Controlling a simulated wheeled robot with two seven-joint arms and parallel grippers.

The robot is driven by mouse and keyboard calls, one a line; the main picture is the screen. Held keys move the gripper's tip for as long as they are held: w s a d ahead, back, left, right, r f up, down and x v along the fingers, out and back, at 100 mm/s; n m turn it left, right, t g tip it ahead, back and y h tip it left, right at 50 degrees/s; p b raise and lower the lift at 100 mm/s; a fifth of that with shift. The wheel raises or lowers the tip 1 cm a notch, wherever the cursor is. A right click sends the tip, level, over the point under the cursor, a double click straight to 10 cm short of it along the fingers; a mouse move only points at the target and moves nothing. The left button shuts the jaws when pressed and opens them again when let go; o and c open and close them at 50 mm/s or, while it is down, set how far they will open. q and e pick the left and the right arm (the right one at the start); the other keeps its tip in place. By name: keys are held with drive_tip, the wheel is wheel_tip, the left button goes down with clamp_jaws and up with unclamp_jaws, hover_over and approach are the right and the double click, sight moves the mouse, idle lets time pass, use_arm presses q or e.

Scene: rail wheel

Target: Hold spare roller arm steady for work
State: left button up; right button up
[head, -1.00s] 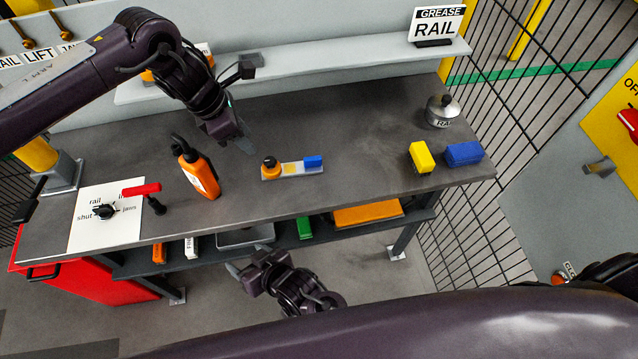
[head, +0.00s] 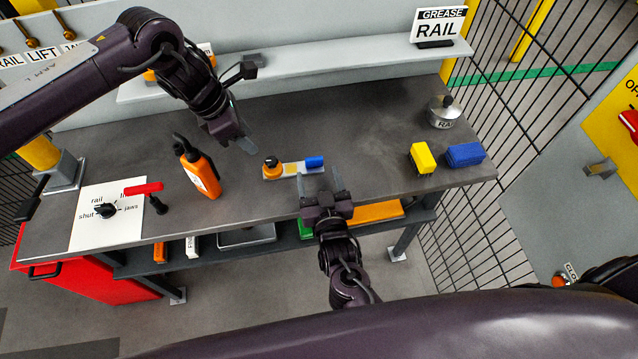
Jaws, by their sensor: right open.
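An orange bottle (head: 199,172) stands left of the bar. A white panel (head: 90,233) with a red-handled lever is at the bench's left. A yellow block (head: 422,158), a blue block (head: 465,154) and a grey pot (head: 444,112) are at the right. Bench between is clear.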

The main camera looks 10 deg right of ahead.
sight(315, 163)
drive_tip(key=w, duration=0.6)
drive_tip(key=shift+f, duration=0.2)
drive_tip(key=c, duration=1.2)
drive_tip(key=shift+c, duration=0.2)
